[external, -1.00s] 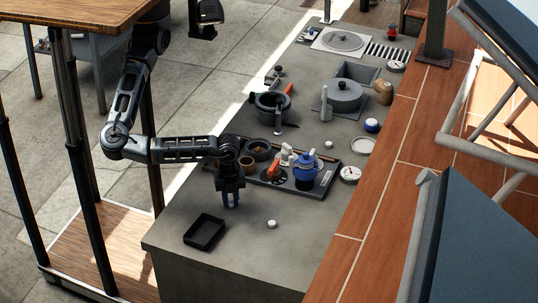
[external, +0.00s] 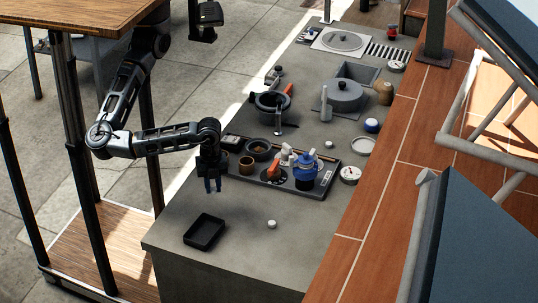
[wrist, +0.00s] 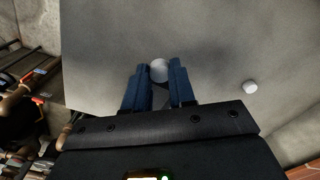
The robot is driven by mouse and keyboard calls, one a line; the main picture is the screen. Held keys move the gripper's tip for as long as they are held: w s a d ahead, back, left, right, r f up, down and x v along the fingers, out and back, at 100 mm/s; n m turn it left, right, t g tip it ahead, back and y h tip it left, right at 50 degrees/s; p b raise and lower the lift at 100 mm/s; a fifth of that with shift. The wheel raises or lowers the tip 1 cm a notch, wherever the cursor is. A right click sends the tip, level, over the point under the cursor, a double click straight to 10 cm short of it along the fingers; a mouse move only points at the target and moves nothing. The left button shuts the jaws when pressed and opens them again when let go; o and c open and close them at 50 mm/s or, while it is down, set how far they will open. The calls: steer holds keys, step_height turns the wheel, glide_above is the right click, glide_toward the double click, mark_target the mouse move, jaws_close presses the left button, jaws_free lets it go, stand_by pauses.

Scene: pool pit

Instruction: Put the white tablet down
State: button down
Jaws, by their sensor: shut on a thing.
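My gripper (external: 212,187) hangs fingers down above the left edge of the grey counter (external: 225,255). In the wrist view its blue fingers (wrist: 159,74) are shut on a round white tablet (wrist: 159,68) at their tips. A second white tablet (external: 272,224) lies on the bare counter, to the right of the black tray; a white tablet also lies at right in the wrist view (wrist: 250,87). The held tablet is too small to make out clearly in the external view.
An empty black square tray (external: 190,238) sits near the counter's front left edge. The front counter has free room.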

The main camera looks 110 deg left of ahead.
steer(key=s+d+r+n+b, duration=0.1)
steer(key=s+d+r+n, duration=0.1)
steer(key=s+d+n, duration=0.45)
steer(key=s+d+r+n+b, duration=0.1)
steer(key=d+r+n, duration=0.15)
steer(key=d, duration=0.75)
steer(key=p, duration=0.2)
glide_above(208, 231)
step_height(208, 231, down, 7)
steer(key=shift+s, duration=0.15)
steer(key=shift+a+f, duration=0.1)
steer(key=shift+f, duration=2)
steer(key=shift+f, duration=0.1)
steer(key=c, duration=0.9)
jaws_free()
steer(key=shift+c, duration=0.2)
step_height(208, 231, up, 12)
